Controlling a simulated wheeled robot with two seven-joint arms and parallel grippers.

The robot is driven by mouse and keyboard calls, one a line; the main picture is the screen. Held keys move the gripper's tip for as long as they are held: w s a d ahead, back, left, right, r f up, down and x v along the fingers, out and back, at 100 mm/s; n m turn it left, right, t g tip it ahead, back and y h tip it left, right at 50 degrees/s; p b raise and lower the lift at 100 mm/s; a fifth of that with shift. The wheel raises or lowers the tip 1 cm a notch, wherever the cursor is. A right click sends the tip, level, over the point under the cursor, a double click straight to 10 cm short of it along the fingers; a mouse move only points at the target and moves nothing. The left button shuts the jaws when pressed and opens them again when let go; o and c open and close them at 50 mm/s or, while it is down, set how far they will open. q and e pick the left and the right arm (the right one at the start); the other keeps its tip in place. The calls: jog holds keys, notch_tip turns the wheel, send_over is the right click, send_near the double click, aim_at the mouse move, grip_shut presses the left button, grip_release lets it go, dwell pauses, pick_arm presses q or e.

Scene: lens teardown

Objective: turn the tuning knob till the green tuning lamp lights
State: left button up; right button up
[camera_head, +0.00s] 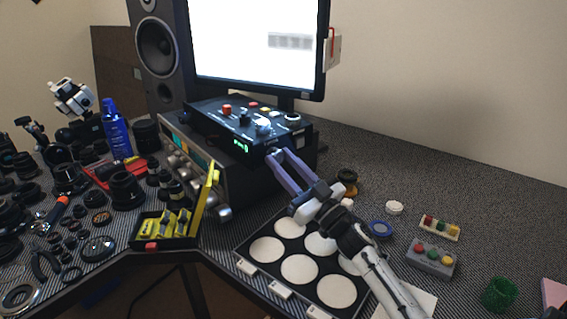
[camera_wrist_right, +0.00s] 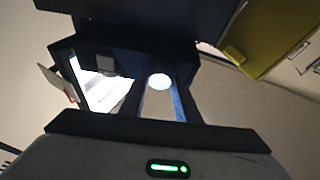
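A black control box (camera_head: 215,123) with a sloped top sits below the monitor. Its top carries a pale knob (camera_head: 263,126), a black knob (camera_head: 245,120) and coloured buttons; its front has a lit green display (camera_head: 241,146). I cannot tell which knob is the tuning knob or pick out a separate tuning lamp. My right gripper (camera_head: 276,155) has its two bluish fingers apart at the box's front right corner. In the right wrist view a bright round thing (camera_wrist_right: 160,81) shows between the fingers; contact is unclear.
A receiver with silver knobs (camera_head: 224,212) stands under the box. A yellow-lined open case (camera_head: 200,215) is before it. A tray of white discs (camera_head: 267,249) lies under my right arm. Lenses crowd the left; a grey button box (camera_head: 430,260) is at right.

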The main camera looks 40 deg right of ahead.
jog(key=shift+c, duration=1.1)
jog(key=shift+n+y, duration=0.4)
jog(key=shift+n, duration=0.2)
jog(key=shift+d+n+g+y+p, duration=0.2)
jog(key=shift+n+y, duration=0.35)
jog(key=shift+n, duration=0.6)
jog(key=shift+a+n+g+y+p, duration=0.1)
jog(key=shift+n+g+y, duration=0.3)
jog(key=shift+n, duration=0.8)
jog(key=shift+d+n+g+y+p, duration=0.15)
jog(key=shift+n+y, duration=0.5)
jog(key=shift+n, duration=0.5)
jog(key=shift+a, duration=0.1)
jog(key=o, duration=1)
jog(key=shift+o, duration=0.2)
jog(key=shift+s, duration=0.1)
jog(key=v, duration=1)
